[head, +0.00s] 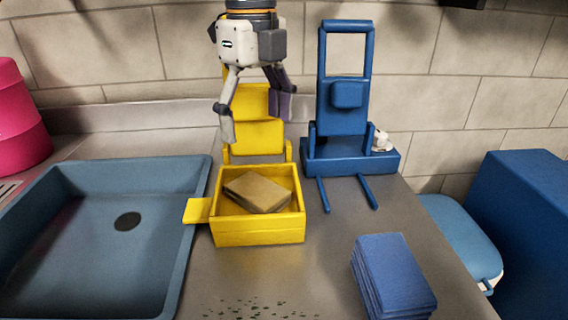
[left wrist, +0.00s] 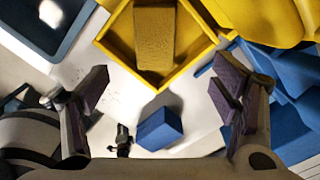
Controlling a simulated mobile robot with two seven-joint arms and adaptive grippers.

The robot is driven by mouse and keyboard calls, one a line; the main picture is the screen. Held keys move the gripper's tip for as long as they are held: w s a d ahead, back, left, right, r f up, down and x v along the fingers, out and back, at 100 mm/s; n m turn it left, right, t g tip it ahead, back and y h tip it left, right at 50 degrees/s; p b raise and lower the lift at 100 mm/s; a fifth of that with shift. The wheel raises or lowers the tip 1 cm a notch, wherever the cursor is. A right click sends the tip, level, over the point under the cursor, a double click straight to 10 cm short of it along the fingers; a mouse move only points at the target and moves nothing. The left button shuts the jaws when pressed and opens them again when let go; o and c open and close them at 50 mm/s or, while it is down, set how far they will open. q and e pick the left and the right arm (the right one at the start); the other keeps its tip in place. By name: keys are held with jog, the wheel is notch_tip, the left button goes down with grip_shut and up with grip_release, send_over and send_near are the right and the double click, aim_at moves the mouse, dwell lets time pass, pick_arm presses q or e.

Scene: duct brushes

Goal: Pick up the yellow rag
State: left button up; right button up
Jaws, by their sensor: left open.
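The yellow rag (head: 257,191) is a dull brownish-yellow folded block. It lies tilted inside the open yellow box (head: 260,234), and in the left wrist view the rag (left wrist: 154,40) shows at the top inside the box (left wrist: 112,48). My left gripper (head: 253,118) is open and empty, fingers pointing down, above and apart from the rag toward the back of the box. In the left wrist view its two fingers (left wrist: 158,95) are spread wide at either side. My right gripper is not in view.
A stack of blue rags (head: 394,272) lies at the front right of the counter. A blue stand (head: 345,110) with two prongs is right of the box, and a yellow stand (head: 256,138) is behind it. A blue-grey sink (head: 70,250) is at left.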

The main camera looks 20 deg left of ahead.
pick_arm(q)
send_over(257, 187)
jog(key=f, duration=0.4)
jog(key=shift+s+d+f, duration=0.15)
jog(key=shift+s+f, duration=0.15)
jog(key=shift+s, duration=0.05)
jog(key=f, duration=0.7)
jog(key=shift+w, duration=0.25)
jog(key=c, duration=1.3)
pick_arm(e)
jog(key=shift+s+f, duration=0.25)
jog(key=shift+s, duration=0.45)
pick_arm(q)
jog(key=shift+c, duration=0.2)
notch_tip(257, 187, up, 3)
jog(key=shift+w, duration=0.1)
jog(key=s+r, duration=0.2)
jog(key=r, duration=0.1)
jog(key=s+r+p, duration=0.1)
jog(key=r, duration=0.1)
jog(key=shift+s+a, duration=0.25)
jog(key=s+a+r, duration=0.1)
jog(key=s+r, duration=0.4)
jog(key=s, duration=0.5)
jog(key=shift+s, duration=0.3)
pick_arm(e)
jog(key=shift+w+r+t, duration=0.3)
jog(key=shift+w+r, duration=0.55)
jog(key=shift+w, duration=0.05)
